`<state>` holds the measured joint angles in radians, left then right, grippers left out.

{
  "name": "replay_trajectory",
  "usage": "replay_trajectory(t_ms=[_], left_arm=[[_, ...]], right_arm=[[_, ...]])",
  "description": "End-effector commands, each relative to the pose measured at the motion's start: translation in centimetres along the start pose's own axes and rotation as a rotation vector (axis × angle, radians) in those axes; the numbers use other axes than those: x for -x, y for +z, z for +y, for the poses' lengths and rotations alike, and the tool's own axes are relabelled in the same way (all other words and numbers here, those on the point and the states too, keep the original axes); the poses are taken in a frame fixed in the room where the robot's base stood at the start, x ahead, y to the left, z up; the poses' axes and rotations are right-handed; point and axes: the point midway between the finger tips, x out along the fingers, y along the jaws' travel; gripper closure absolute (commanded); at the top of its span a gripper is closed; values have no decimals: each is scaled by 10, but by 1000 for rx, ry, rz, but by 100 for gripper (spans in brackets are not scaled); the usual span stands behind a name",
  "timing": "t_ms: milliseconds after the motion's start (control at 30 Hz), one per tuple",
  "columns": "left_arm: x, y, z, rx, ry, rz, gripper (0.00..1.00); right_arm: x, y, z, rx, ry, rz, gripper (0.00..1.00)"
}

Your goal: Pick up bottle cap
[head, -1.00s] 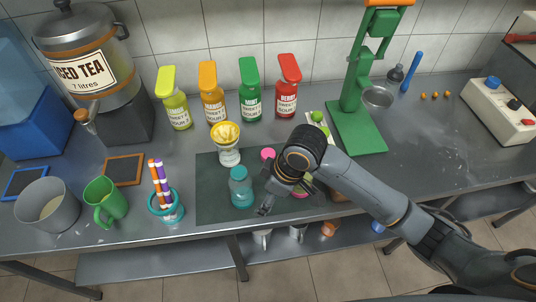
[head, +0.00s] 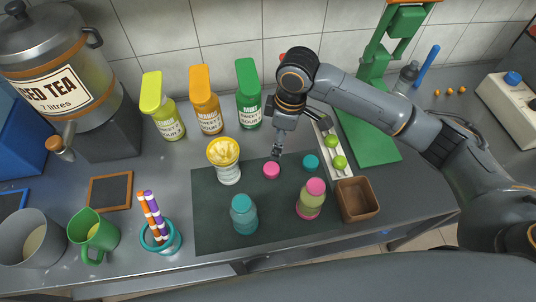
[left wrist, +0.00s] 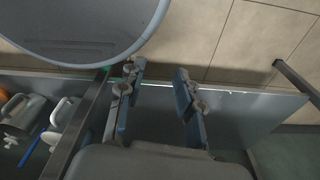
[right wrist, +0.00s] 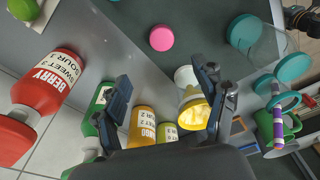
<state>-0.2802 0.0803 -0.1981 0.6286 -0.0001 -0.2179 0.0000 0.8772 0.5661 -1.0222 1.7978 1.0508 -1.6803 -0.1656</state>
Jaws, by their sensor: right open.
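A pink bottle cap (head: 271,170) lies on the dark mat (head: 215,225), and a teal cap (head: 311,162) lies to its right. The pink cap also shows in the right wrist view (right wrist: 161,38), beyond the fingers. My right gripper (head: 278,150) points down just behind the pink cap. It is open and empty in the right wrist view (right wrist: 166,80). My left gripper (left wrist: 157,75) is open and empty, and shows only in its wrist view.
Syrup bottles (head: 207,105) line the back. A tray with green fruit (head: 325,135), a brown box (head: 357,199) and a green press (head: 370,140) stand right.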

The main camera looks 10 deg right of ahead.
Motion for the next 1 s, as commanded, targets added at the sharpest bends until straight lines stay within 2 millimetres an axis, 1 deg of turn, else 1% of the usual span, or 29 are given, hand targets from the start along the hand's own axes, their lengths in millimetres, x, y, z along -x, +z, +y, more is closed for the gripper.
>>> replay_trajectory(t_ms=[67,167,300,400,467,567,633,733,833,900,1000], left_arm=[[1,0,0,0,0,-1,65],[4,6,1,0,1,-9,65],[9,25,4,0,5,-38,65],[11,36,6,-1,7,-53,65],[12,38,6,-1,8,-57,65],[12,36,6,-2,8,-55,65],[13,32,5,-2,7,-49,65],[18,19,4,-2,5,-32,65],[25,8,2,-3,4,-14,65],[25,6,2,-3,3,-10,65],[26,8,2,-3,4,-14,65]], right_arm=[[-8,1,0,-1,-3,-4,29],[-24,1,-1,-2,-5,-5,29],[-53,0,-1,-1,-3,-3,29],[-69,0,-1,-3,-3,-3,29],[-76,0,0,-1,-1,-1,29],[-84,0,0,1,0,-2,29],[-87,0,-1,1,-1,-1,29],[-98,0,-2,-1,-3,-3,29],[-113,0,-2,-1,-2,-4,29],[-125,0,-2,-1,-2,-3,29],[-134,1,-2,-1,0,-2,29]])
